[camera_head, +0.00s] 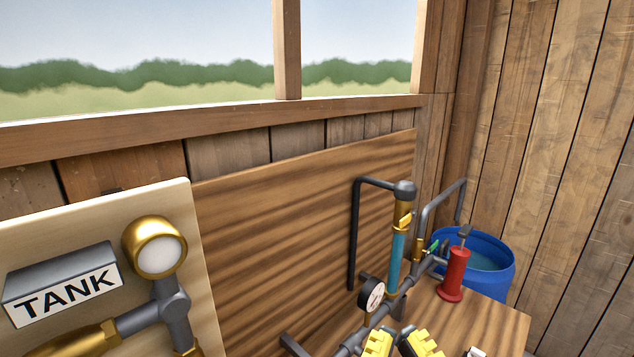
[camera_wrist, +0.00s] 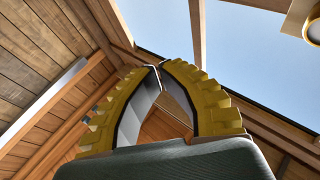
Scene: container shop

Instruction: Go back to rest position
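My gripper (camera_head: 402,342) is at the bottom edge of the head view, in front of the wooden bench, and its lower part is cut off. Its two yellow ribbed fingers with dark inner faces fill the middle of the wrist view (camera_wrist: 160,66). They lean inward and their tips come together. I see no object between them. The wrist view looks up past the fingers at the roof beams, plank walls and open sky.
A wooden bench (camera_head: 497,322) carries a pipe assembly with a gauge (camera_head: 371,294), a blue tube (camera_head: 397,262) and a red cylinder (camera_head: 455,275). A blue barrel (camera_head: 500,270) stands behind. A TANK panel (camera_head: 206,300) with a brass-rimmed gauge (camera_head: 155,247) is at left.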

